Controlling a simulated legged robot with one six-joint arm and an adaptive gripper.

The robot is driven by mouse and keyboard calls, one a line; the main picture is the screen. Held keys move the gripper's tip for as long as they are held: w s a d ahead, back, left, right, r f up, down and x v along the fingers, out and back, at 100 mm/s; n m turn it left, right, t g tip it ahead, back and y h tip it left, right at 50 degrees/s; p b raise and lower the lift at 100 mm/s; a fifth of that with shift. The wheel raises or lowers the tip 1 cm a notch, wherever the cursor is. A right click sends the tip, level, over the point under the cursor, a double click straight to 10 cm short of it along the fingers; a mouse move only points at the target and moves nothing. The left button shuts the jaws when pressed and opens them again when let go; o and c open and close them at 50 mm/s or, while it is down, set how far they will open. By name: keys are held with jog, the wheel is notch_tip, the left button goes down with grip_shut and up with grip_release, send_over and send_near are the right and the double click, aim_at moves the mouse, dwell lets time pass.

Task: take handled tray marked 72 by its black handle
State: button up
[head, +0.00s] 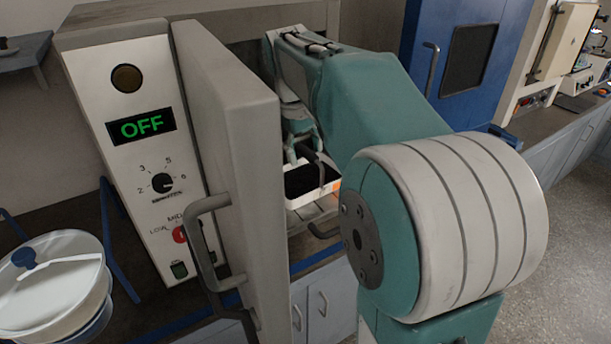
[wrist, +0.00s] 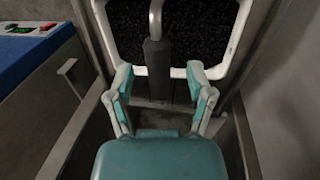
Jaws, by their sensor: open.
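A white-rimmed tray (head: 316,194) with dark granular contents sits inside the open chamber in the head view. In the wrist view its pale rim (wrist: 103,35) curves around the dark bed. Its dark handle (wrist: 158,68) points down toward me, joined to a bent grey rod over the tray. No number 72 is readable. My gripper (wrist: 161,84) is open, one finger on each side of the handle, with gaps on both sides. In the head view my gripper (head: 303,148) is just above and behind the tray, partly hidden by my arm.
A thick grey door (head: 228,150) stands open left of my arm, with a bar handle (head: 200,240). The control panel (head: 140,140) reads OFF. A lidded white pot (head: 50,285) stands at lower left. A blue cabinet (head: 455,60) stands at the back right.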

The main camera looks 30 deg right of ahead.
jog(key=shift+d+f, duration=0.15)
jog(key=shift+f, duration=0.25)
grip_shut()
jog(key=shift+r, duration=0.1)
jog(key=shift+r, duration=0.3)
notch_tip(320, 180, up, 3)
jog(key=shift+f, duration=0.15)
jog(key=s+r, duration=0.2)
jog(key=r, duration=0.1)
jog(key=s+r, duration=0.2)
jog(key=s, duration=0.1)
jog(key=shift+r, duration=0.4)
jog(key=s+r, duration=0.3)
jog(key=s, duration=0.6)
jog(key=shift+d+r, duration=0.15)
jog(key=shift+r, duration=0.25)
